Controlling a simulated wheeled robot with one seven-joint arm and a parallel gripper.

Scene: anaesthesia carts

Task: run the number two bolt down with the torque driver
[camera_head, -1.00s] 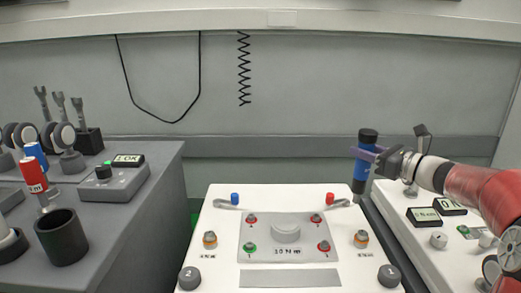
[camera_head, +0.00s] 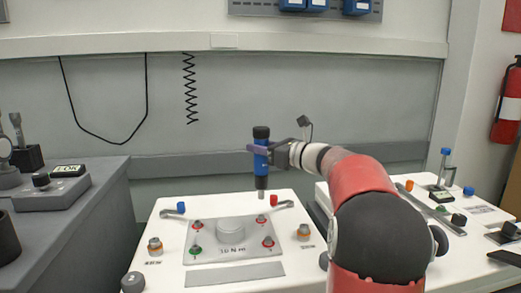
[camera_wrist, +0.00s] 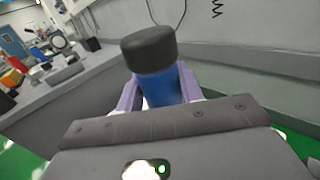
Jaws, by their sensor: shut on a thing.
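A blue torque driver with a black cap (camera_head: 261,161) is upright in my gripper (camera_head: 262,149), tip downward, above the back right part of the white cart top. My gripper is shut around its blue body; the wrist view shows the black cap (camera_wrist: 148,48) and blue body between the two purple fingers. A grey plate (camera_head: 205,256) with a round hub (camera_head: 231,231) sits on the cart, marked with a torque value. Bolts with red rings and one with a green ring (camera_head: 195,251) stand at its corners. The bolt numbers are too small to read surely.
A blue-knobbed lever (camera_head: 181,208) and a red-knobbed lever (camera_head: 274,200) stand behind the plate. Another white cart (camera_head: 480,250) is right.

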